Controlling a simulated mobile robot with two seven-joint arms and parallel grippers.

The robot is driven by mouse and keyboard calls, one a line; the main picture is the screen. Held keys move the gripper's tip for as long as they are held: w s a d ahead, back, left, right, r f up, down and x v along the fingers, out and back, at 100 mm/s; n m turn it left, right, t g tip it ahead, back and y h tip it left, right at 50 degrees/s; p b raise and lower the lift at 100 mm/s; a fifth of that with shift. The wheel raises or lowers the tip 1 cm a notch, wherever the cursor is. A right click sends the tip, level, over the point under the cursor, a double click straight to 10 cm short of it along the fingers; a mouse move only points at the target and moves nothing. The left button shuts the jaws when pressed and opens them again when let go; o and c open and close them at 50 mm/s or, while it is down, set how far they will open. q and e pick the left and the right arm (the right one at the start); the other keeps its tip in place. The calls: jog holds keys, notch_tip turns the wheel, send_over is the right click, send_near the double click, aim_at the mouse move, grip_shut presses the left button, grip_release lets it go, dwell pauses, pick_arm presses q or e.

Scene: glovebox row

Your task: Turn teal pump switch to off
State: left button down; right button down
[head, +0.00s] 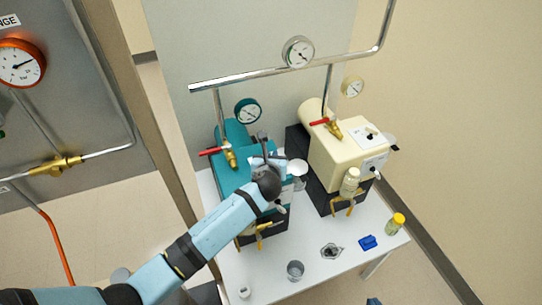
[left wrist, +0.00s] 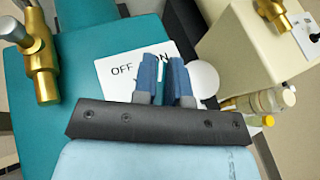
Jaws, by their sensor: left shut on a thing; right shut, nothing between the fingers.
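The teal pump (head: 229,172) stands at the left of the white table, and its teal top (left wrist: 85,65) fills the left of the left wrist view. A white switch plate (left wrist: 117,75) on it reads OFF at the left and ON at the right, partly covered by my fingers. My left gripper (left wrist: 164,80) is shut on the pump switch, at the ON side of the plate. In the head view my left gripper (head: 266,165) hides the plate. Blue tips of my right gripper (head: 373,301) show at the bottom edge, shut and empty.
A cream pump (head: 335,155) stands close to the right, with a jar (head: 350,182) at its front. A red-handled brass valve (head: 230,158) rises beside my left gripper. A metal cup (head: 295,270), a blue clip (head: 368,242) and a yellow-capped bottle (head: 396,224) stand in front.

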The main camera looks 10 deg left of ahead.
pick_arm(q)
jog(key=n+y+p, duration=0.1)
jog(key=n+y, duration=0.1)
jog(key=y, duration=0.1)
jog(key=shift+r+n+g, duration=0.15)
jog(key=shift+n+g, duration=0.25)
jog(key=shift+n+g+y+p, duration=0.5)
jog(key=shift+n+y+p, duration=0.15)
jog(key=shift+n+y, duration=0.3)
jog(key=shift+a+n+y, duration=0.1)
jog(key=shift+n+y, duration=0.15)
jog(key=shift+y, duration=0.1)
jog(key=c, duration=1.2)
grip_release()
jog(key=shift+o, duration=0.2)
